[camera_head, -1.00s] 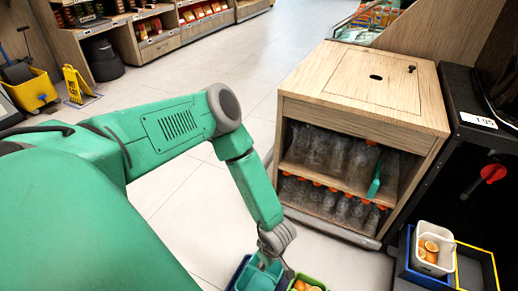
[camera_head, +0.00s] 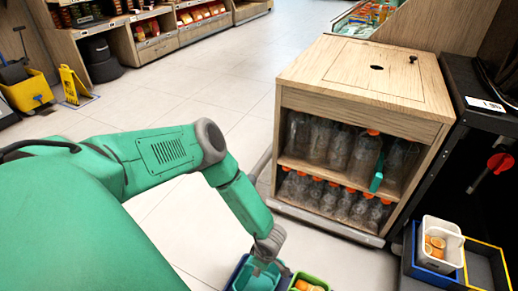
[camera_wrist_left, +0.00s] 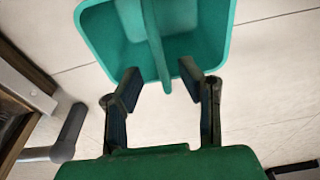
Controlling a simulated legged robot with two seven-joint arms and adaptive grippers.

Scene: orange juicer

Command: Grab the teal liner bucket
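The teal liner bucket (camera_head: 240,281) is at the bottom edge of the head view, partly cut off and partly hidden by my arm. In the left wrist view the bucket (camera_wrist_left: 200,42) fills the top middle, with its upright teal handle (camera_wrist_left: 156,40) across its opening. My left gripper (camera_wrist_left: 160,75) is open, with one finger on each side of the handle's lower end. Gaps show between the fingers and the handle. The left gripper also shows in the head view (camera_head: 268,266), at the bucket. My right gripper is not in view.
A green bucket with orange fruit (camera_head: 308,284) stands just right of the teal one. A wooden cabinet (camera_head: 360,85) with bottles is behind. Floor left of the cabinet is clear.

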